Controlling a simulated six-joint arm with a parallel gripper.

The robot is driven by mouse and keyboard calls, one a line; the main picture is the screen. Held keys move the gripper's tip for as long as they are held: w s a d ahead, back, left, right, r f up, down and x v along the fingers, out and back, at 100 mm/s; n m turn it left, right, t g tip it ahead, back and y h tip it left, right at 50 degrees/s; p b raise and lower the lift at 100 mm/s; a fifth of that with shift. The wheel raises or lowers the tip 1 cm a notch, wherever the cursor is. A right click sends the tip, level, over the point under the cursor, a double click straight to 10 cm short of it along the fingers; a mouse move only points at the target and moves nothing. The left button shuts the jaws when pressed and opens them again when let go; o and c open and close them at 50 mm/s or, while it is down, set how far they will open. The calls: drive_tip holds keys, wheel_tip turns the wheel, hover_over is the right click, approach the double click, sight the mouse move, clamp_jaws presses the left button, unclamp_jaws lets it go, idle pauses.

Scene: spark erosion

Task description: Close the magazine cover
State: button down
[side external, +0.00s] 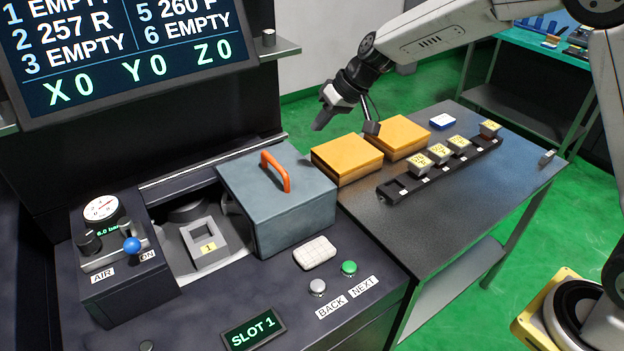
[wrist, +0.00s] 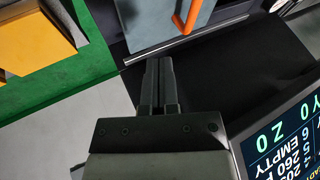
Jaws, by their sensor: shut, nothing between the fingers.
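The magazine cover (side external: 277,195) is a grey-blue box with an orange handle (side external: 275,170) on top. It stands to the right of the magazine opening, and slot 1 (side external: 206,246) lies uncovered to its left. In the wrist view a part of the cover (wrist: 150,22) and its orange handle (wrist: 186,18) show at the top edge. My gripper (side external: 322,122) is above and behind the cover's right side, apart from it. Its fingers are together and empty, and they also show in the wrist view (wrist: 159,65).
A rail (side external: 215,160) runs behind the cover. An air panel with gauge and blue-knobbed lever (side external: 131,244) stands left of the opening. A white block (side external: 314,253) and buttons (side external: 348,268) are in front. Two orange boxes (side external: 347,158) and a holder rack (side external: 400,190) occupy the right table.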

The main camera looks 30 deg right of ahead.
hover_over(295, 172)
drive_tip(key=d, duration=0.2)
wheel_tip(295, 172, down, 6)
drive_tip(key=shift+r, duration=0.1)
drive_tip(key=shift+a, duration=1.05)
drive_tip(key=shift+a+f, duration=0.3)
drive_tip(key=shift+a, duration=0.55)
drive_tip(key=shift+a, duration=0.1)
drive_tip(key=a, duration=1.9)
drive_tip(key=shift+a, duration=0.15)
drive_tip(key=shift+s+r, duration=0.1)
